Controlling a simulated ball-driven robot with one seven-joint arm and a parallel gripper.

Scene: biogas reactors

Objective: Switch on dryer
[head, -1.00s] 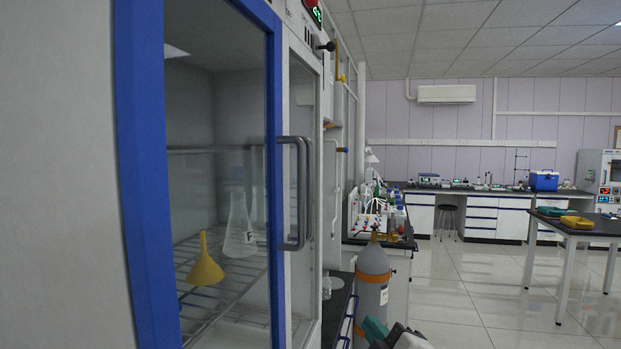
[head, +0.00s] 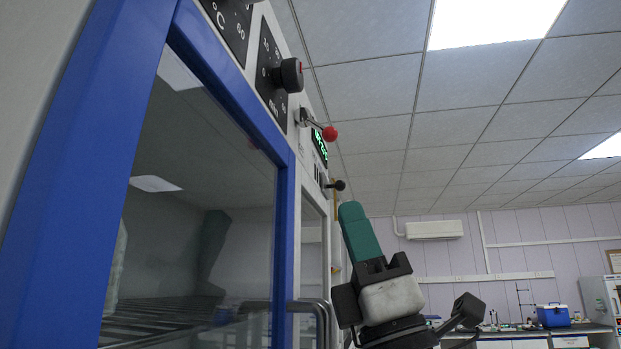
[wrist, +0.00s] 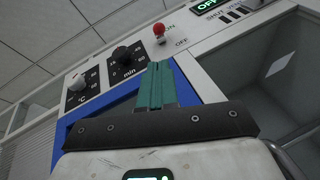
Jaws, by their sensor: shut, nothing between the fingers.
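The dryer is a cabinet with a blue-framed glass door (head: 290,210) on the left of the head view. Its white top panel carries a lever switch with a red ball tip (head: 330,133). My gripper (head: 351,208) has green fingers, closed together and empty. In the head view it is below and right of the red ball, apart from it. In the wrist view the fingertips (wrist: 161,66) point up toward the lever, just below it.
A black min knob (head: 288,75) sits left of the lever, and a °C knob (wrist: 78,83) lies farther left. A neighbouring cabinet with a green display (head: 319,145) and a black-tipped lever (head: 338,185) adjoins. Door handles (head: 318,315) stick out low down.

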